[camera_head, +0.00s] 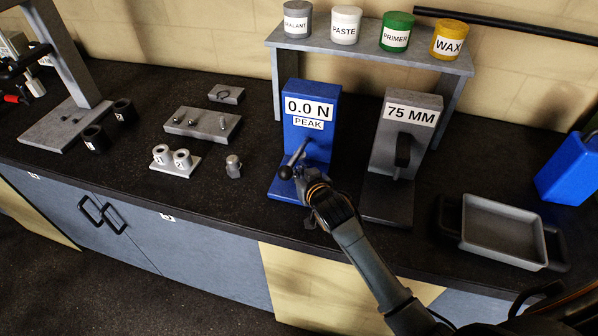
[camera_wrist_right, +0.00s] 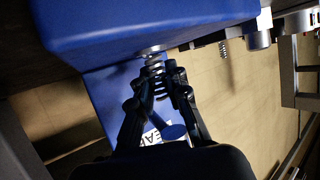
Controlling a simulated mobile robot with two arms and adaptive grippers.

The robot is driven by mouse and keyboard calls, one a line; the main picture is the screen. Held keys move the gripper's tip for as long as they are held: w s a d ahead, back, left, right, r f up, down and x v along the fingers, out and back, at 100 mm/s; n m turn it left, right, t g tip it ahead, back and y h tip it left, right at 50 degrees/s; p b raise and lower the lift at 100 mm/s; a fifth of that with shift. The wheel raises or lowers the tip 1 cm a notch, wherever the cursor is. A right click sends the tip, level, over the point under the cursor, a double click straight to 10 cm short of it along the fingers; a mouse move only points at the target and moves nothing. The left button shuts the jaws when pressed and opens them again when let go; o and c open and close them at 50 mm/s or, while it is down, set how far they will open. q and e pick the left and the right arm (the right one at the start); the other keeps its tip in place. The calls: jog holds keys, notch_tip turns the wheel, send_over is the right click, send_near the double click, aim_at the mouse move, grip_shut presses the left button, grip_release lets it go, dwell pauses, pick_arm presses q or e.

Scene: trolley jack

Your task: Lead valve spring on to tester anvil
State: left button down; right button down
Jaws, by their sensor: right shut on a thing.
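The blue spring tester (camera_head: 322,150) stands mid-bench, with its display reading 0.0 N over PEAK and a black-knobbed lever (camera_head: 292,160) on its front. My right gripper (camera_head: 302,184) is low in front of it, over the tester's base. In the right wrist view its fingers (camera_wrist_right: 158,84) are shut on a small coiled valve spring (camera_wrist_right: 154,68). The spring's far end is close to a small metal round, perhaps the anvil, on the blue body (camera_wrist_right: 100,50); I cannot tell whether they touch. In the head view the gripper mostly hides the spring. My left gripper is not in view.
A grey 75 MM gauge (camera_head: 385,165) stands right of the tester. A grey tray (camera_head: 503,232) lies farther right. Left are a holder with two numbered cylinders (camera_head: 172,165), a small metal part (camera_head: 233,166) and a grey block (camera_head: 208,128). A shelf with pots (camera_head: 370,48) is behind.

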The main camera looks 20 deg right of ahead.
jog(key=shift+f, duration=0.15)
dwell(0.7)
jog(key=c, duration=1.2)
grip_release()
jog(key=shift+s, duration=0.1)
jog(key=v, duration=1.2)
jog(key=shift+p+v, duration=2.05)
jog(key=shift+v, duration=1.4)
